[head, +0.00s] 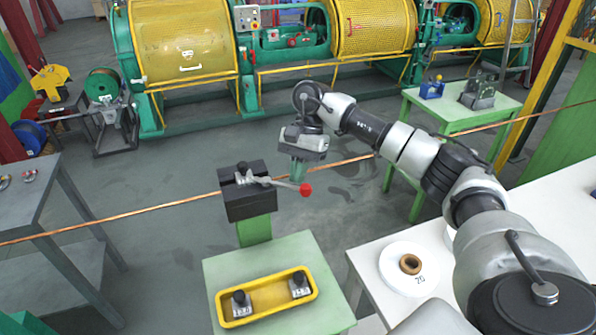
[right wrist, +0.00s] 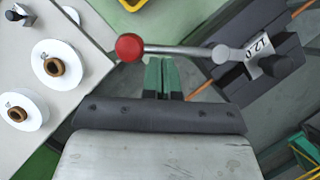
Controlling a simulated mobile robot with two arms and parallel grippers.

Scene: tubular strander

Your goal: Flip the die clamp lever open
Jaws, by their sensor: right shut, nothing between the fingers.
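The die clamp (head: 247,200) is a dark block on a green post, with a metal lever (head: 268,181) that ends in a red knob (head: 305,189) and points right. In the right wrist view, the lever (right wrist: 180,50) runs level across the picture from the block (right wrist: 232,85) to the red knob (right wrist: 129,47) on the left. My right gripper (head: 299,174) is shut and empty, its green fingers pointing down beside the knob. In the right wrist view, its fingertips (right wrist: 162,62) lie close to the lever near the knob; I cannot tell whether they touch. My left gripper is out of view.
A copper wire (head: 160,209) crosses the area at the clamp. A yellow tray (head: 268,312) with two small labelled blocks sits on the green table in front. A white table (head: 375,275) with spools stands right. Yellow-guarded machines line the back. Open floor lies behind the clamp.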

